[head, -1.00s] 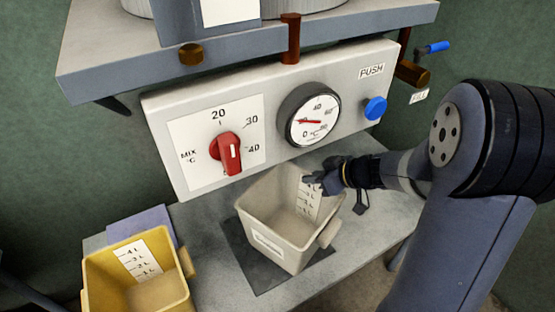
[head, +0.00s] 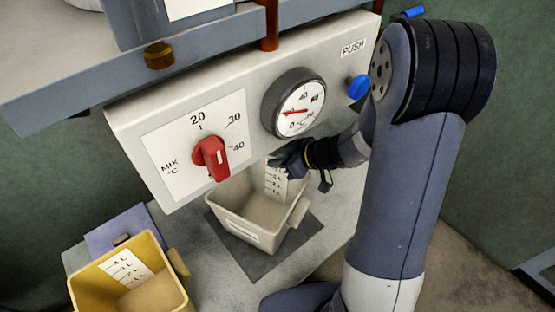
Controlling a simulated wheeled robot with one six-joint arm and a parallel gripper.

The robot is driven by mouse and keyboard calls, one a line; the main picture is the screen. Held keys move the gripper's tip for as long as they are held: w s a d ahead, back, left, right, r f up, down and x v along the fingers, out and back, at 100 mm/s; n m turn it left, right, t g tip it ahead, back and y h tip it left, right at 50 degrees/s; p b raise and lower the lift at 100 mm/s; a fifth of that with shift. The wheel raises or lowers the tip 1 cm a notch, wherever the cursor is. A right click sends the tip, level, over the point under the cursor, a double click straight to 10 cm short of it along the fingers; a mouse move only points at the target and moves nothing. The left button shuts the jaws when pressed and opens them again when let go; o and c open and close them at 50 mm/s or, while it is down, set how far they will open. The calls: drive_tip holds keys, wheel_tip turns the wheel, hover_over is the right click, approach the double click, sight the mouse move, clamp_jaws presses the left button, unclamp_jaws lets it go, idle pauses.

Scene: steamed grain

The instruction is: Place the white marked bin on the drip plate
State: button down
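The white marked bin (head: 232,222) is off-white, with a litre scale inside and a label on its front. It looks upright over the dark square drip plate (head: 262,265). I cannot tell whether its base touches the plate. My dark gripper (head: 283,162) is at the bin's back right rim, beside the scale, and appears shut on that wall. The fingertips are small and partly hidden by the rim.
A yellow bin (head: 86,296) stands at front left by a purple-grey plate (head: 112,232). Behind the white bin is a panel with a red dial (head: 213,158), a gauge (head: 297,108) and a blue button (head: 359,87).

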drive_tip(key=c, duration=2.1)
unclamp_jaws()
drive_tip(key=shift+f, duration=0.15)
drive_tip(key=o, duration=0.5)
drive_tip(key=shift+c, duration=0.2)
drive_tip(key=shift+r, duration=0.2)
drive_tip(key=shift+r+p, duration=0.15)
drive_tip(key=shift+p, duration=0.2)
drive_tip(key=v, duration=1.2)
